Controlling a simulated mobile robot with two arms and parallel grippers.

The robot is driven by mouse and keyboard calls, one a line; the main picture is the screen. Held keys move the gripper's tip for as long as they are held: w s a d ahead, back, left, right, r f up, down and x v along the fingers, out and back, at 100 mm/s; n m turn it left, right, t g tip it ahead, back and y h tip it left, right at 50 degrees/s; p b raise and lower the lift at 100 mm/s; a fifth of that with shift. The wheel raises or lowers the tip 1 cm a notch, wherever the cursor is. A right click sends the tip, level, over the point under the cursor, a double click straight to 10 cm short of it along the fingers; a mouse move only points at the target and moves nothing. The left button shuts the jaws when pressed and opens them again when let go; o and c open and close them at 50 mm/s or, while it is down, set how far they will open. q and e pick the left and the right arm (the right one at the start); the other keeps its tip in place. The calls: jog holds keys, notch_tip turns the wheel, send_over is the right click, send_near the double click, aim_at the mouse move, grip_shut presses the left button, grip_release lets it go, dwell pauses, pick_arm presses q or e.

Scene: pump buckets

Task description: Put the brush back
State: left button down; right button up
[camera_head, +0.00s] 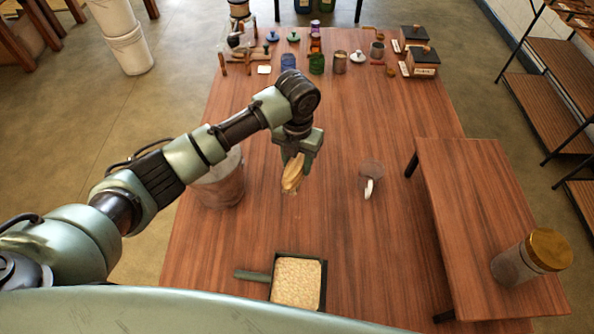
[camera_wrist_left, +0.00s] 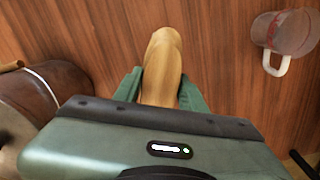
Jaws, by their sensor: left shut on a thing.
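My left gripper (camera_head: 297,158) is shut on the brush (camera_head: 292,176), a tan wooden piece that hangs down from the fingers above the table. In the left wrist view the brush (camera_wrist_left: 163,62) sticks out between the green fingers (camera_wrist_left: 160,90); its bristles cannot be made out. A brown bucket (camera_head: 219,186) stands on the table to the left of the gripper, partly behind my left arm. It also shows at the left of the left wrist view (camera_wrist_left: 72,98). My right gripper is not in view.
A clear mug with a white handle (camera_head: 370,172) stands right of the brush. A square pan (camera_head: 323,291) filled with pale grains lies nearer. A raised wooden stand (camera_head: 470,190) at right holds a gold-lidded jar (camera_head: 513,264). Several jars and boxes line the far edge.

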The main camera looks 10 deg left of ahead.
aim_at(297, 160)
pick_arm(q)
notch_tip(297, 160, down, 4)
jog(key=shift+f, duration=0.45)
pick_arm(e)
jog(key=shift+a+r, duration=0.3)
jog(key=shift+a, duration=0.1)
pick_arm(q)
jog(key=shift+f, duration=0.1)
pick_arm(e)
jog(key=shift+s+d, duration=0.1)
pick_arm(q)
jog(key=c, duration=0.8)
grip_release()
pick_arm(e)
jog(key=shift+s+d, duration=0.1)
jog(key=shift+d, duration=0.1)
pick_arm(q)
jog(key=shift+p, duration=0.3)
notch_tip(297, 160, up, 12)
jog(key=shift+r+b, duration=0.15)
jog(key=shift+b, duration=0.65)
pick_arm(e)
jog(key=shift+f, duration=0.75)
